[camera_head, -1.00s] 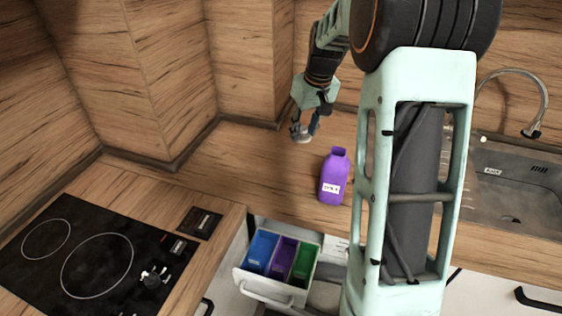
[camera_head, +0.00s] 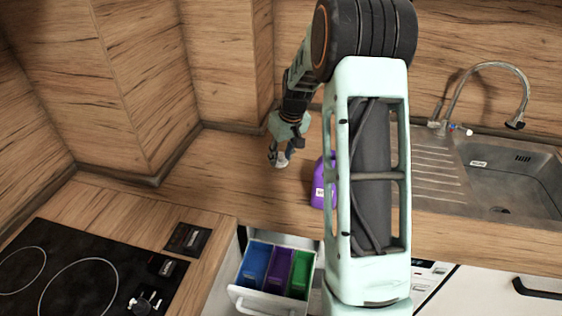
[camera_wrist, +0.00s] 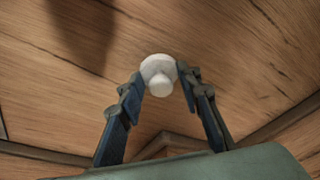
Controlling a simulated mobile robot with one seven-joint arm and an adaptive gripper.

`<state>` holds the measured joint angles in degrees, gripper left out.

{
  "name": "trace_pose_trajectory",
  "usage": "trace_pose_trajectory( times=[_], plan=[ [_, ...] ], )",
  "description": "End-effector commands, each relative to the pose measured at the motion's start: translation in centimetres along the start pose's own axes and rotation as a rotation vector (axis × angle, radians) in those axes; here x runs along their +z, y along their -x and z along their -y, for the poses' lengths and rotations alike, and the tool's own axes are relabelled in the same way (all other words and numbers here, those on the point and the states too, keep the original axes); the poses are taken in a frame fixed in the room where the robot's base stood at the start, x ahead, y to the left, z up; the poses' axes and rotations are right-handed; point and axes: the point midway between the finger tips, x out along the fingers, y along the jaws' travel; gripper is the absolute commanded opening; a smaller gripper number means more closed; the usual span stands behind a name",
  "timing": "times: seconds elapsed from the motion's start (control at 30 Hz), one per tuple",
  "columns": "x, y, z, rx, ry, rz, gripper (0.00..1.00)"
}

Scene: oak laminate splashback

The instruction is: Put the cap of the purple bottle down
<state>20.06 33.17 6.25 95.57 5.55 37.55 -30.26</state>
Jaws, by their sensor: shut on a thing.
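The purple bottle (camera_head: 318,192) stands upright on the wooden counter, partly hidden behind my arm in the head view. Its top is hard to make out there. My gripper (camera_head: 279,160) is to the left of the bottle, over the counter. In the wrist view my gripper (camera_wrist: 165,88) is shut on a white round cap (camera_wrist: 158,72) with a knob, held between the fingertips. The cap also shows small and pale below the fingers in the head view (camera_head: 280,164). I cannot tell whether the cap touches the counter.
An open drawer (camera_head: 243,293) with blue, purple and green bins is below the counter front. A black cooktop (camera_head: 50,270) is at the left and a metal sink (camera_head: 510,180) at the right. Counter around my gripper is clear; wooden walls stand behind.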

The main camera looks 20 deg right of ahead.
Motion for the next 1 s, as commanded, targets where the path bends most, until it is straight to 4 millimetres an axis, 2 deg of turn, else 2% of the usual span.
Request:
trace_pose_trajectory(
  times=[0.1, 0.17, 0.5, 0.53, 0.7, 1.0],
  plan=[
    [0.6, -1.8, 0.1, -0.002, 0.000, 0.004, 0.21],
    [0.7, -2.3, 0.1, -0.002, 0.000, 0.003, 0.21],
    [0.8, -2.8, 0.0, -0.001, 0.000, 0.001, 0.21],
    [0.8, -2.8, 0.0, -0.001, 0.000, 0.001, 0.33],
    [0.8, -2.7, 0.0, -0.001, 0.000, 0.001, 0.49],
    [0.7, -2.5, 0.0, -0.001, 0.000, 0.001, 0.49]
  ],
)
